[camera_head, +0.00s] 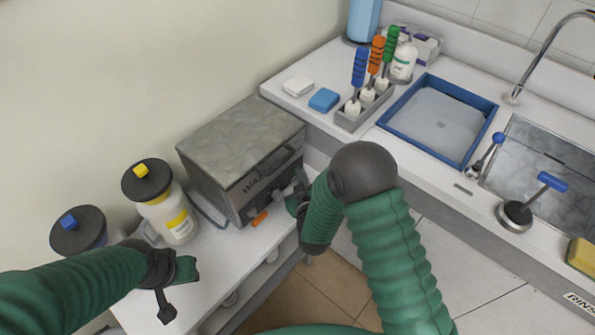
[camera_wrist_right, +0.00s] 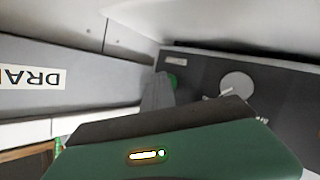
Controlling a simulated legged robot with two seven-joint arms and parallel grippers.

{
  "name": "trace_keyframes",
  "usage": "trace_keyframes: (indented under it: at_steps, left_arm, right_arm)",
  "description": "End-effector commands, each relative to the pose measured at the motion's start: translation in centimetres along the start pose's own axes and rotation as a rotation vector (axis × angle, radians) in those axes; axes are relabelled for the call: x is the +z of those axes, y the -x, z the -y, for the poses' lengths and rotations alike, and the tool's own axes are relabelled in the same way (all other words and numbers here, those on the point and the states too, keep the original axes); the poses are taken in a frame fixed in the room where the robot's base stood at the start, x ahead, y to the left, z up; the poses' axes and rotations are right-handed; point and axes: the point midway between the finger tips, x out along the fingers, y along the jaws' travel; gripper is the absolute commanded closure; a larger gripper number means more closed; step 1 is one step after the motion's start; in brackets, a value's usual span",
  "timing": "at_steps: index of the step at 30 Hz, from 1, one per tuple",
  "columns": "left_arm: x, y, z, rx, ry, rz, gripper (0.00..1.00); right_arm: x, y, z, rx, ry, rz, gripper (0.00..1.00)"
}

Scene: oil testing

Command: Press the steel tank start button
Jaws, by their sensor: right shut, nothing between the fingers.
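The steel tank (camera_head: 240,150) is a grey metal box with a lid and lettering on its front, on the left counter. In the right wrist view, its dark front panel (camera_wrist_right: 290,95) carries a green button (camera_wrist_right: 172,80) and a round grey knob (camera_wrist_right: 237,83). My right gripper (camera_head: 298,198) is at the tank's front right; its shut, empty fingers (camera_wrist_right: 158,92) are close beside the green button. I cannot tell whether they touch it. My left gripper (camera_head: 172,290) is over the counter's front left, apart from the tank; its jaw opening is unclear.
A white bottle with a yellow label (camera_head: 170,212) and a dark-lidded container (camera_head: 78,232) stand left of the tank. An orange item (camera_head: 259,219) is at its front. Right are a tool rack (camera_head: 350,122), a blue-rimmed basin (camera_head: 487,128) and a sink. A DRAIN-like label (camera_wrist_right: 32,77) shows upside down.

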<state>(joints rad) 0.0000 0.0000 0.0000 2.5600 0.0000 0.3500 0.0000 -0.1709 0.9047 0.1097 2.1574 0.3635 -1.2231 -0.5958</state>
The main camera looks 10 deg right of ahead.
Motion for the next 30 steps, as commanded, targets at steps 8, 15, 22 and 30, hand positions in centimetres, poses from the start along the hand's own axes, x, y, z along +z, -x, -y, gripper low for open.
trace_keyframes:
  at_steps: [8, 15, 22, 30]
  left_arm:
    - [0.0, 0.1, 0.0, 0.000, 0.000, 0.000, 0.64]
    - [0.0, 0.1, 0.0, 0.000, 0.000, 0.000, 0.64]
    - [0.0, 0.1, 0.0, 0.000, 0.000, 0.000, 0.64]
    - [0.0, 0.1, 0.0, 0.000, 0.000, 0.000, 0.64]
  right_arm:
    - [0.6, 0.9, -0.6, -0.001, 0.002, -0.001, 1.00]
    - [0.9, 1.3, -0.9, 0.000, -0.001, -0.001, 1.00]
    - [1.1, 1.5, -1.1, 0.000, 0.000, 0.000, 1.00]
    - [2.4, 3.4, -2.5, 0.001, 0.001, 0.001, 1.00]
